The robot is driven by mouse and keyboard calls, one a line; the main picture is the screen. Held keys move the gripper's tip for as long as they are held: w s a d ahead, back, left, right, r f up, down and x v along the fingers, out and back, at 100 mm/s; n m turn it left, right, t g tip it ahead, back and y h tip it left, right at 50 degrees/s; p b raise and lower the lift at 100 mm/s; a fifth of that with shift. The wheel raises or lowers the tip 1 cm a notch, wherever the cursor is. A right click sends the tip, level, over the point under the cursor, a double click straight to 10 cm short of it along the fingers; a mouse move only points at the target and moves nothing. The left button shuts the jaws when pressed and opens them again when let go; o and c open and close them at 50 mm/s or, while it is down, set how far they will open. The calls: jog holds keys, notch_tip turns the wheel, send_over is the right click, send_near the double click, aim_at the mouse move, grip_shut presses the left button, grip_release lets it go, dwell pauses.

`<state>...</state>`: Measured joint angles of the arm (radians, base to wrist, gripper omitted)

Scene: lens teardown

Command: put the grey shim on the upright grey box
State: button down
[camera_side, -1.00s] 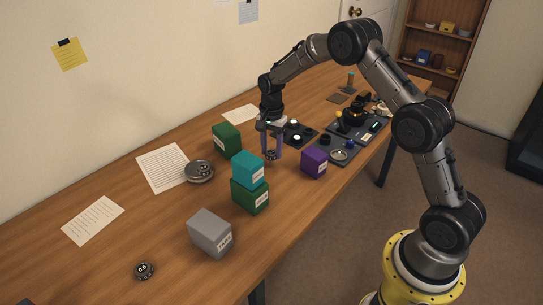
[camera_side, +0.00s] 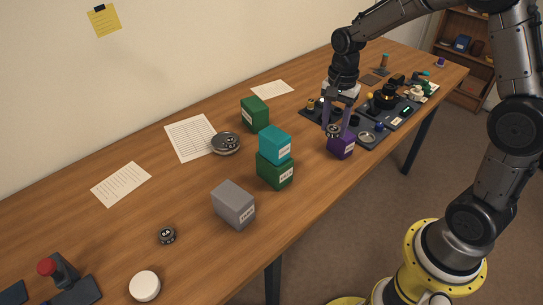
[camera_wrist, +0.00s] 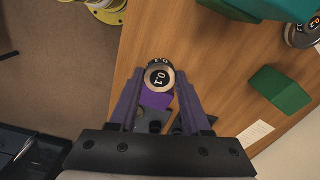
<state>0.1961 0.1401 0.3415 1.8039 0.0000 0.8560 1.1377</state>
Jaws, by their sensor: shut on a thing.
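My gripper (camera_side: 336,130) is shut on a round grey shim with a dark face, held between the purple fingertips. In the wrist view the shim (camera_wrist: 159,77) shows a 0.1 mark, and my gripper (camera_wrist: 160,84) has a finger on each side of it. The shim is at or just above the purple box (camera_side: 342,149); whether they touch I cannot tell. The grey box (camera_side: 233,204), labelled on one side, stands on the table in the front middle of the side view, well away from my gripper. Nothing lies on its top.
A teal box (camera_side: 275,145) sits on a green box (camera_side: 275,171) between my gripper and the grey box. Another green box (camera_side: 255,115) and a round metal part (camera_side: 225,143) stand behind. A small dark disc (camera_side: 167,236) lies left of the grey box. Dark trays (camera_side: 378,140) are at right.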

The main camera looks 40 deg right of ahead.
jog(key=shift+s+a+r+m, duration=0.2)
jog(key=shift+s+m, duration=0.25)
jog(key=shift+m, duration=0.55)
jog(key=s+a+r+n, duration=0.1)
jog(key=s+a+r, duration=0.15)
jog(key=a, duration=0.45)
jog(key=s+a+r, duration=0.1)
jog(key=a+r, duration=0.2)
jog(key=a, duration=0.5)
jog(key=s+a+r+n, duration=0.1)
jog(key=s+a+r, duration=0.15)
jog(key=a, duration=0.45)
send_over(232, 194)
jog(key=s, duration=0.1)
jog(key=f, duration=0.8)
jog(key=shift+s+d, duration=0.1)
jog(key=shift+d, duration=0.15)
jog(key=shift+w+a+f, duration=0.2)
jog(key=shift+w+f, duration=0.25)
jog(key=shift+f, duration=0.15)
jog(key=shift+w+a+f, duration=0.1)
jog(key=shift+w+f, duration=0.05)
jog(key=shift+f, duration=1.6)
jog(key=shift+f, duration=0.15)
